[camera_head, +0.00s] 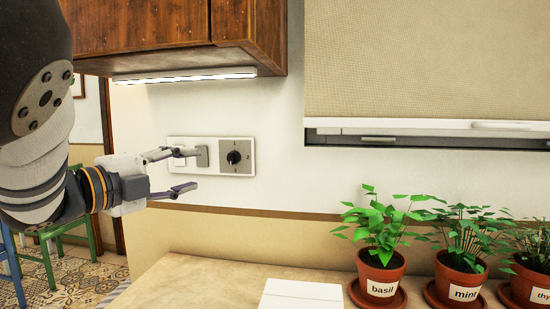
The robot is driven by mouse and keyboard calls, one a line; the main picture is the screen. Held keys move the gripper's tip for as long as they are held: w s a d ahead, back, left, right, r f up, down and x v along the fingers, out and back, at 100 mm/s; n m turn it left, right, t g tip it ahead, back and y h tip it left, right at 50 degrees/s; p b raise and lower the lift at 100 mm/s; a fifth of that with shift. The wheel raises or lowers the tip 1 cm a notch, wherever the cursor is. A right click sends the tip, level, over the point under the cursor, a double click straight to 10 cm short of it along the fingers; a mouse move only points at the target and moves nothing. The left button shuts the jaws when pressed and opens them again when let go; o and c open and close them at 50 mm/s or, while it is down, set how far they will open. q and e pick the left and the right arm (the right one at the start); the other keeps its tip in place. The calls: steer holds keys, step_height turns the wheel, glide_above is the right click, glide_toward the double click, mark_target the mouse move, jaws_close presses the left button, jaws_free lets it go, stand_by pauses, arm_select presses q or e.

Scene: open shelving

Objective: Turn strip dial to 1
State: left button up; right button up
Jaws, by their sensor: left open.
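The strip dial (234,157) is a round black knob on a grey square plate, at the right end of a white wall panel (212,169). Small marks surround the knob; they are too small to read surely, and I cannot tell its setting. My left gripper (194,170) is open and empty, its fingers pointing right. In the picture its fingertips lie left of the knob, in front of the panel's left part, and partly hide the switches there. The fingers look apart from the knob. My right gripper is not in view.
A wooden cabinet (150,38) with a lit light strip (185,76) hangs above the panel. Potted basil (378,272), mint (461,280) and a third herb stand on the right of the counter (190,284). A white box (302,295) lies at the front. A blind hangs upper right.

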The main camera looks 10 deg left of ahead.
mark_target(230, 159)
arm_select(q)
steer(key=x, duration=1.1)
steer(key=shift+w+d+r+b, duration=0.1)
steer(key=shift+w+b, duration=0.25)
steer(key=shift+c, duration=0.3)
jaws_close()
